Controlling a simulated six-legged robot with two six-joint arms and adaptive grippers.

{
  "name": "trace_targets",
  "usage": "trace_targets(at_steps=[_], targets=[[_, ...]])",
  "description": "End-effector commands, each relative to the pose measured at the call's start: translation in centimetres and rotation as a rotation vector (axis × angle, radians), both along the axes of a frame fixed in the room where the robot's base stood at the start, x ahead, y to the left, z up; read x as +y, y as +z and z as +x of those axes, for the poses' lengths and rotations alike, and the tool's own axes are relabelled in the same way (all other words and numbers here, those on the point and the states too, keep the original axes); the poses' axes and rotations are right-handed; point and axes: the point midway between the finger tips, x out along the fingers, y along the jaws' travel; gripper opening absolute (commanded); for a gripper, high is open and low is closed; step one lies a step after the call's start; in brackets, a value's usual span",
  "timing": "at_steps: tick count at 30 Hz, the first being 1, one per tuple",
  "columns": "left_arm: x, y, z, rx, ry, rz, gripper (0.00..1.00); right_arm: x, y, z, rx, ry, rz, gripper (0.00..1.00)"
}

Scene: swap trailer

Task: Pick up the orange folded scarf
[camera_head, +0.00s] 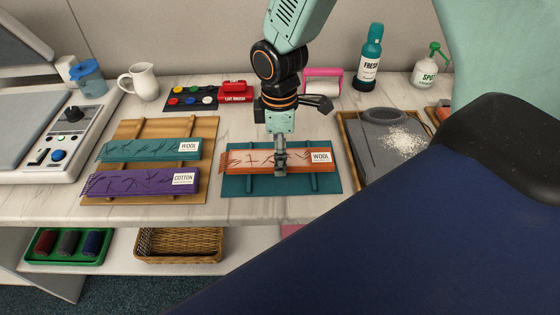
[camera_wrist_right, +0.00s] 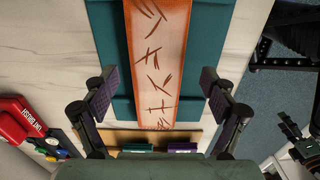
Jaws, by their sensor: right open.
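The orange folded scarf (camera_head: 240,161) has dark streaks and a white WOOL label at its right end. It lies across the rails of a teal board (camera_head: 327,184) in the middle of the counter. My right gripper (camera_head: 280,163) points down over the middle of the scarf and covers part of it. In the right wrist view the scarf (camera_wrist_right: 158,50) runs between the two spread fingers of my right gripper (camera_wrist_right: 159,90), with a gap on each side. The gripper is open and empty.
A wooden board (camera_head: 141,131) on the left holds a teal WOOL scarf (camera_head: 130,150) and a purple COTTON scarf (camera_head: 130,182). A wooden tray (camera_head: 347,133) with a grey garment (camera_head: 380,140) is close on the right. A red lint brush (camera_head: 234,90) and bottles stand behind.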

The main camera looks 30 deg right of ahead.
Motion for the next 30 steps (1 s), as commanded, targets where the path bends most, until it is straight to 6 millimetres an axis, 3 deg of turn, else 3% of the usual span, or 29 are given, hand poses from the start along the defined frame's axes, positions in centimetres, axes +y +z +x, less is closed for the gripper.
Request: trace_targets(at_steps=[3, 11, 30], targets=[[0.0, -0.18, -0.01, 0.0, 0.0, 0.0, 0.62, -0.04, -0.9, -0.03, 0.001, 0.0, 0.001, 0.85], [0.0, -0.14, -0.01, 0.0, 0.0, 0.0, 0.62, -0.14, -0.92, -0.05, -0.001, 0.002, 0.001, 0.83], [0.0, -0.14, -0.01, 0.0, 0.0, 0.0, 0.62, -0.15, -0.93, -0.09, 0.0, 0.002, 0.0, 0.29]])
